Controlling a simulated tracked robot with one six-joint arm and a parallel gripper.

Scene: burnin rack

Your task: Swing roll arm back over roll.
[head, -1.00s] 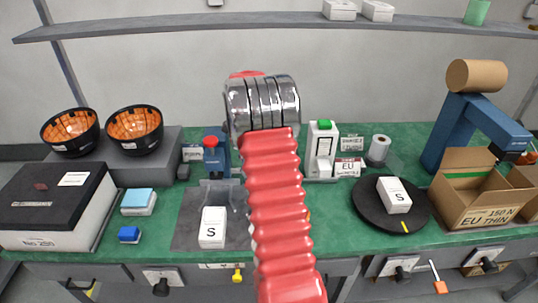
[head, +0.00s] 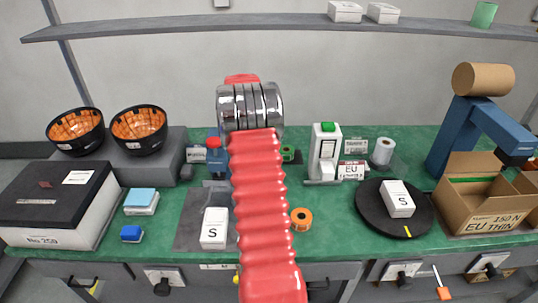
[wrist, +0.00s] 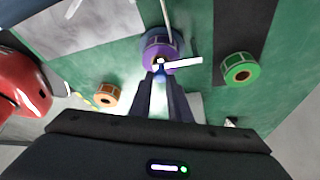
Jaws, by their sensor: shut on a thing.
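In the wrist view a purple roll (wrist: 163,44) lies just beyond my fingertips. A white bar (wrist: 183,63), which looks like the roll arm, crosses the near part of the roll and sticks out to the right. My gripper (wrist: 160,73) is shut on the bar's left end, at the near side of the roll. The contact is small, and I cannot tell how the bar is mounted. In the head view my own red arm hides the gripper, the purple roll and the bar.
An orange roll (head: 301,219) and a green roll (head: 290,154) lie on the green bench. A white box marked S (head: 214,229) stands left of my arm. A black turntable (head: 379,219) with another S box and an open carton (head: 477,205) are to the right.

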